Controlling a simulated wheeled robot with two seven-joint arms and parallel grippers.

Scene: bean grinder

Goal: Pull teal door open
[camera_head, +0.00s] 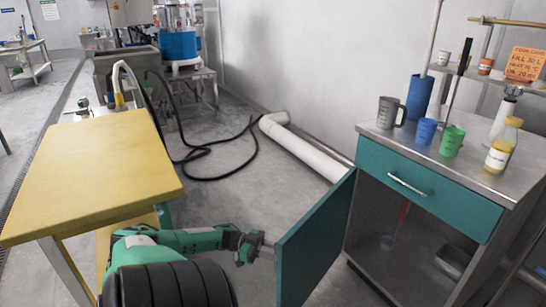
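The teal door (313,247) of the steel cabinet (384,133) stands swung out from the cabinet's left side, so the lower compartment (405,235) is exposed. My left gripper (266,247) is at the door's outer left edge, its fingertips against or very close to it. I cannot tell whether the fingers are closed on the door or only touching it. My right gripper is not in view. A teal drawer (425,188) with a metal handle (407,185) is shut above the compartment.
A yellow-topped table (90,165) stands close on the left of my arm. A white pipe (305,150) and black hoses (205,150) lie on the floor behind. A grey jug (386,112), cups and a bottle (501,146) stand on the cabinet top.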

